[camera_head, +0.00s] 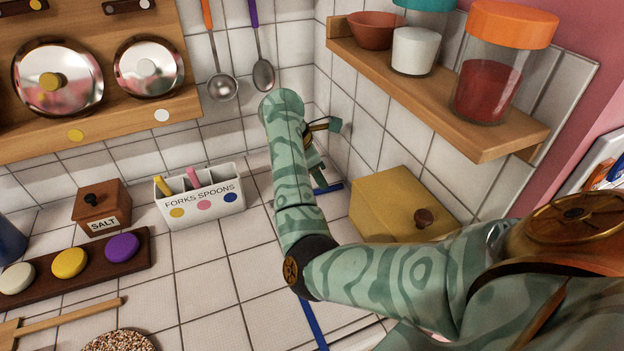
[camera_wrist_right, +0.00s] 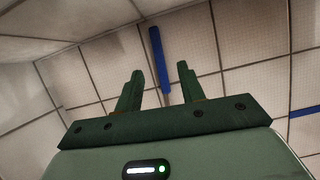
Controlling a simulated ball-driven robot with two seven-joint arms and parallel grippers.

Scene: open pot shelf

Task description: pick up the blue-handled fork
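A blue handle-like bar (camera_head: 328,188) lies on the tiled counter just beyond my right gripper (camera_head: 318,170). In the right wrist view a blue bar (camera_wrist_right: 157,55) shows between and beyond the two green fingers, which stand apart with nothing clamped. Its lower end narrows to a thin lighter part. I see no fork tines, so I cannot tell for sure that this is the blue-handled fork. A second blue strip (camera_head: 313,326) lies nearer, partly behind my right arm; a blue piece also shows at the right wrist view's right edge (camera_wrist_right: 303,112). My left gripper is out of view.
A yellow box (camera_head: 388,203) with a brown knob stands right of the gripper, under a wooden shelf (camera_head: 440,90) with jars. A white forks-and-spoons holder (camera_head: 203,203) and a salt box (camera_head: 101,208) stand to the left. Counter between holder and arm is clear.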

